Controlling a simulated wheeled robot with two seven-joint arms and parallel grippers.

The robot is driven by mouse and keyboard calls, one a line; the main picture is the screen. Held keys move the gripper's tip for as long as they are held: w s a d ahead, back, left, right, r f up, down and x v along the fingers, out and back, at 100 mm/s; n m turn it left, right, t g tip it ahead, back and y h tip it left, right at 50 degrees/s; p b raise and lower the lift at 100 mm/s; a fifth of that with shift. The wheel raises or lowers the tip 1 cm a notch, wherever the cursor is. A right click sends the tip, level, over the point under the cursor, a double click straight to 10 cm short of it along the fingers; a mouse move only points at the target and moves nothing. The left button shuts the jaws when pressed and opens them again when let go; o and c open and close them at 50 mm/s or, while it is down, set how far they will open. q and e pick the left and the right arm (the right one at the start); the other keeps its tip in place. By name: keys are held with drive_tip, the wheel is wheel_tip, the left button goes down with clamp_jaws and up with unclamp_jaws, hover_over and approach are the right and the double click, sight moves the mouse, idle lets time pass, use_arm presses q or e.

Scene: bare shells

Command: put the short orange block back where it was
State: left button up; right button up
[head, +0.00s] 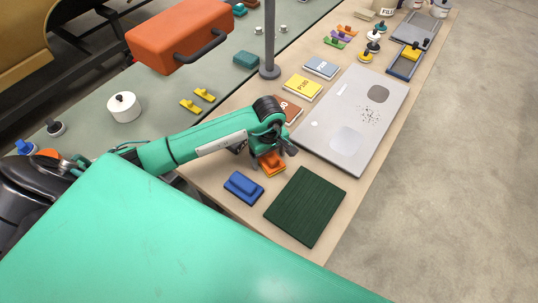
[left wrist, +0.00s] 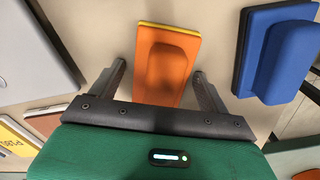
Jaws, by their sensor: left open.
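An orange block (head: 270,166) with a raised grip on top and a thin yellow edge lies on the wooden table. It also shows in the left wrist view (left wrist: 168,60), at the top middle. My left gripper (head: 281,152) is right over it and partly hides it in the head view. In the left wrist view the left gripper (left wrist: 160,72) is open, with one finger on each side of the orange block. A gap shows beside each finger, and I see no grip. My right gripper is not in view.
A blue block (head: 243,187) of similar shape lies close beside, also in the left wrist view (left wrist: 278,52). A dark green ribbed mat (head: 306,206) is nearby. A grey panel (head: 354,119), a yellow book (head: 302,87) and a post (head: 270,45) stand or lie farther back.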

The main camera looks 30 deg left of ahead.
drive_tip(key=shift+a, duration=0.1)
use_arm(q)
drive_tip(key=shift+r+p, duration=0.2)
drive_tip(key=shift+p, duration=0.1)
drive_tip(key=shift+r+b, duration=0.3)
drive_tip(key=shift+b, duration=0.05)
wheel_tip(320, 180, up, 11)
drive_tip(key=b, duration=0.3)
drive_tip(key=shift+r, duration=0.15)
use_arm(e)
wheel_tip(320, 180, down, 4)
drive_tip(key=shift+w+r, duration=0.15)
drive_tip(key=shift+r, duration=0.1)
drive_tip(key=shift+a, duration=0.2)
